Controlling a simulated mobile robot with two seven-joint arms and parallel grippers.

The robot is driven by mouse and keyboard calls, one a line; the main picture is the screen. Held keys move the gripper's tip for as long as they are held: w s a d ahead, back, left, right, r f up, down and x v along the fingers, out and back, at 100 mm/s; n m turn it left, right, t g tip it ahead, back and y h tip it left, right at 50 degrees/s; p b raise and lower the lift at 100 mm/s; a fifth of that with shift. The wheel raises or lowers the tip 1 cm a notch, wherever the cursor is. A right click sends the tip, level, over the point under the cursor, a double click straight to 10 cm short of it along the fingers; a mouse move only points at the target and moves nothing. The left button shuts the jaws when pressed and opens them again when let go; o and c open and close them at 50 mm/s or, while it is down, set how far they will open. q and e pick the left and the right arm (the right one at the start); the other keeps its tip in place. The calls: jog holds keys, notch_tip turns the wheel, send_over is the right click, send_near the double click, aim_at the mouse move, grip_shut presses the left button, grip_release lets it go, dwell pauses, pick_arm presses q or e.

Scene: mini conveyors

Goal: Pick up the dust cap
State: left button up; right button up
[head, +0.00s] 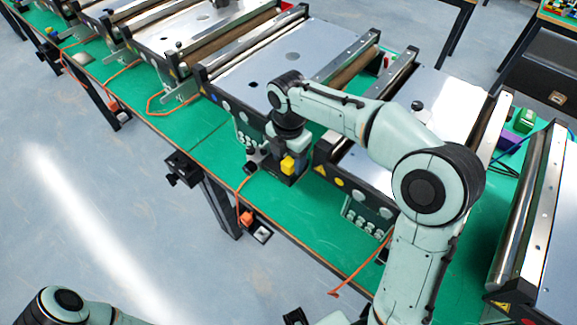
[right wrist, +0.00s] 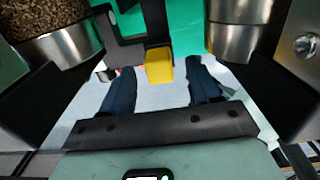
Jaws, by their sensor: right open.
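A small yellow block-shaped piece (head: 288,165), which looks like the dust cap, sits on a black fixture at the front edge of the green table, between two conveyors. In the right wrist view the yellow piece (right wrist: 159,68) shows just ahead of and between the two dark fingers, beside a black bracket. My right gripper (head: 286,145) points down over this spot, partly hidden by my own wrist. Its fingers are open, apart on both sides of the yellow piece; I cannot tell whether they touch it.
Mini conveyors with metal plates (head: 285,55) stand close on both sides of the spot. Orange cables (head: 362,266) hang over the table's front edge. A green and a purple item (head: 510,140) lie at the right. The floor in front is clear.

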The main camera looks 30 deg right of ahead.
jog(key=shift+f, duration=0.9)
jog(key=c, duration=1)
jog(key=shift+c, duration=0.2)
jog(key=shift+r, duration=0.15)
